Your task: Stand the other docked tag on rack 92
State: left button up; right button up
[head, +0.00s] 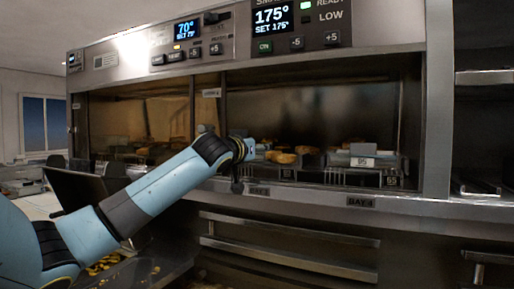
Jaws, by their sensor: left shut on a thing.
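My left arm reaches from the lower left up to the holding cabinet, and my left gripper (247,150) is at the front of the bay opening. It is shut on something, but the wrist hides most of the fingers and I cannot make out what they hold. A white tag (362,162) with dark digits, perhaps 95, is fixed to a grey block on the right-hand rack. That rack (393,182) bears a small dark label that seems to read 55. I cannot read a 92 on any rack. My right gripper is not in view.
Golden fried pieces (283,157) lie in the bay just right of my left gripper. A steel ledge (310,194) with bay labels runs along the front. A control panel (272,17) is above, a long drawer handle (290,259) below. A dark screen (75,187) stands at the left.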

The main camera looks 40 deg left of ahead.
pick_arm(q)
jog(key=o, duration=1)
jog(key=shift+a+f, duration=0.1)
jog(key=shift+f, duration=0.15)
jog(key=shift+o, duration=0.3)
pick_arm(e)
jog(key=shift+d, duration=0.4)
pick_arm(q)
jog(key=shift+r, duration=0.1)
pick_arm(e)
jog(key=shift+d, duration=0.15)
pick_arm(q)
jog(key=v, duration=1.2)
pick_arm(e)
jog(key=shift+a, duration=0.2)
